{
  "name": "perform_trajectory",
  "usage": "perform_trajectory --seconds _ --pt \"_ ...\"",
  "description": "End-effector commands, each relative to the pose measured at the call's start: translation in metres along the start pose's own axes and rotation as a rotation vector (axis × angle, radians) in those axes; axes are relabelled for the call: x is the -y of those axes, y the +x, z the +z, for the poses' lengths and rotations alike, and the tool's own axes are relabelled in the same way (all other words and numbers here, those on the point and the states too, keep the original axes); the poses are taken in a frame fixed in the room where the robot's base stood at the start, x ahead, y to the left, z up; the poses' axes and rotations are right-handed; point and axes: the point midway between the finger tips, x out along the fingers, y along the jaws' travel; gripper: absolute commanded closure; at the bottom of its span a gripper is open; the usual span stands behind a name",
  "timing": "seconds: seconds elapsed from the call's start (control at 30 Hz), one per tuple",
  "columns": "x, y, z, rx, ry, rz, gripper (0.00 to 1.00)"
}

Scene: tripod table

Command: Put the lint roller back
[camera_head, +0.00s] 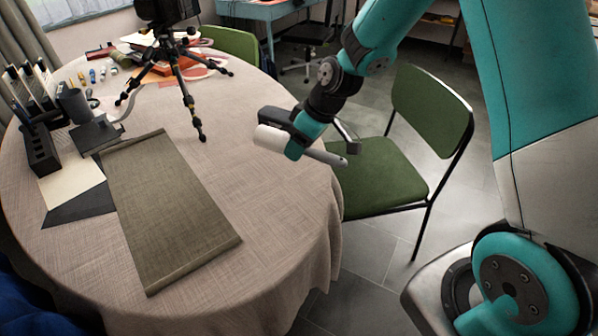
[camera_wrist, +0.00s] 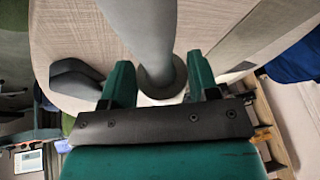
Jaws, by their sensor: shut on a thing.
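The lint roller has a white roller head (camera_head: 270,138) and a long grey handle (camera_head: 325,155). My gripper (camera_head: 292,148) is shut on it and holds it in the air near the right edge of the round table, with the handle pointing right toward the green chair. In the wrist view, a grey tapered part of the lint roller (camera_wrist: 142,28) and a round grey collar lie between my two green fingers (camera_wrist: 160,74). The part of the roller inside the grip is partly hidden by the fingers.
The cloth-covered table (camera_head: 265,215) has bare room below the roller. A grey-brown mat (camera_head: 165,205), a black slotted holder (camera_head: 40,150), a dark cup-like holder (camera_head: 74,103) and a black tripod (camera_head: 178,75) stand or lie to the left. A green chair (camera_head: 378,178) is at the right.

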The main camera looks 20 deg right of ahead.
Motion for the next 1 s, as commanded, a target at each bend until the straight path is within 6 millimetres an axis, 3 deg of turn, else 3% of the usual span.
perform_trajectory --seconds 0.1,0.37,0.57,0.93,0.97,1.0 --pt "-0.003 0.024 0.01 0.002 0.001 -0.002 0.67" --pt "-0.007 0.043 0.018 0.0 0.0 -0.001 0.67" --pt "-0.011 0.069 0.028 0.001 0.001 -0.002 0.67" --pt "-0.013 0.075 0.03 -0.001 0.0 0.0 0.67" --pt "-0.013 0.075 0.031 -0.001 0.0 0.0 0.43" --pt "-0.013 0.074 0.03 -0.001 0.0 0.0 0.34"
